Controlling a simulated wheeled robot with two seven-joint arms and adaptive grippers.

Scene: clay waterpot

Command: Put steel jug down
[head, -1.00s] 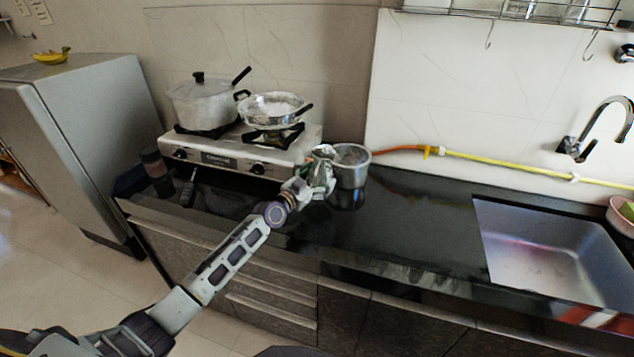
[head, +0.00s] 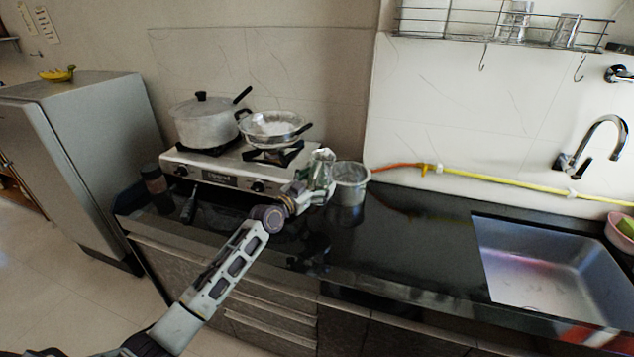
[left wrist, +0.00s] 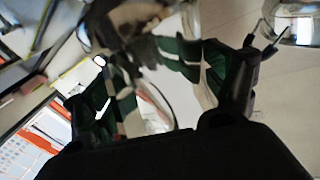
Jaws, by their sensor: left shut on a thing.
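The steel jug (head: 351,184) is a shiny round vessel with an open top, upright at the back of the dark counter, right of the stove. My left gripper (head: 323,179) reaches it from the left and is shut on its left side. I cannot tell whether its base touches the counter. In the left wrist view, the fingers of my left gripper (left wrist: 170,70) frame a bright, mirror-like surface, but the jug's outline is unclear there. My right gripper is not in view.
The stove (head: 225,180) carries a lidded pot (head: 205,124) and a pan (head: 270,127). A yellow-orange hose (head: 480,175) runs along the wall. The dark counter (head: 410,235) is clear between the jug and the sink (head: 545,262). A wire rack (head: 480,22) hangs above.

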